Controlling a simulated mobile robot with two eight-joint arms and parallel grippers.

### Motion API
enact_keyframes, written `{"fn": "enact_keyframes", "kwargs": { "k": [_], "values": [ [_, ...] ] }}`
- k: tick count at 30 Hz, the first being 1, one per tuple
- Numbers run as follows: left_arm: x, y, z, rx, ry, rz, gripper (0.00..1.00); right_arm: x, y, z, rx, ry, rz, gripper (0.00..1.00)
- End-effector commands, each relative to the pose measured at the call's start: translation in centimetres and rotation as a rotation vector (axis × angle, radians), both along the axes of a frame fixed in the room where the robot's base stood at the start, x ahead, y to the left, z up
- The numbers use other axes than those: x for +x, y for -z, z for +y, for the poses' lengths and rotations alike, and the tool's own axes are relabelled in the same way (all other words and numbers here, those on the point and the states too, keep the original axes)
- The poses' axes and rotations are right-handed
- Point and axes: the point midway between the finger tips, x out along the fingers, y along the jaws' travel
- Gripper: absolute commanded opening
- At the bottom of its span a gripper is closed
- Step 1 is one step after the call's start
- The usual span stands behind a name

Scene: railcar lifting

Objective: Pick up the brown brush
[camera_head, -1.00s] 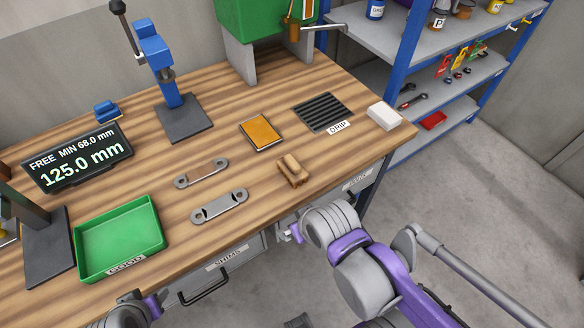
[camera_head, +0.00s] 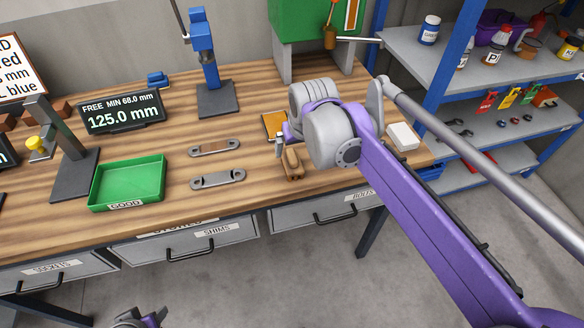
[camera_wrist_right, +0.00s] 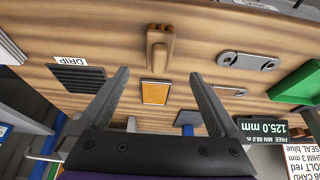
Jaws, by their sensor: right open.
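The brown brush (camera_head: 291,163) lies on the wooden workbench near its front edge; it also shows in the right wrist view (camera_wrist_right: 159,45) at the top middle. My right gripper (camera_head: 282,143) is over the bench beside the brush, partly hidden by its own wrist. In the right wrist view my right gripper (camera_wrist_right: 160,76) is open, with nothing between its fingers; the brush appears beyond the fingertips, roughly centred between them.
An orange pad (camera_wrist_right: 155,92) lies near the brush. Two metal links (camera_head: 217,179) and a green tray (camera_head: 127,183) lie to the left. A white block (camera_head: 402,136) is to the right. A blue-post stand (camera_head: 204,50) and green machine (camera_head: 300,18) stand behind.

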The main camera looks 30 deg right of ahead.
Motion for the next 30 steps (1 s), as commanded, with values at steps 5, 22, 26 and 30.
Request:
{"fn": "enact_keyframes", "kwargs": {
  "k": [5,22,26,30],
  "values": [
    [-0.1,0.3,0.0,0.000,0.000,0.001,0.50,1.1,2.2,-0.3,0.000,0.002,0.001,0.97],
    [-0.2,0.6,0.0,0.000,0.000,0.003,0.50,3.9,8.4,-1.4,0.000,0.000,0.001,0.97],
    [-0.2,0.7,0.0,0.000,0.000,0.004,0.50,4.4,9.5,-1.5,0.001,0.001,0.001,0.97],
    [-0.2,0.7,0.0,0.000,0.000,0.004,0.50,4.4,9.7,-1.5,0.001,0.001,0.001,0.97]
  ]
}}
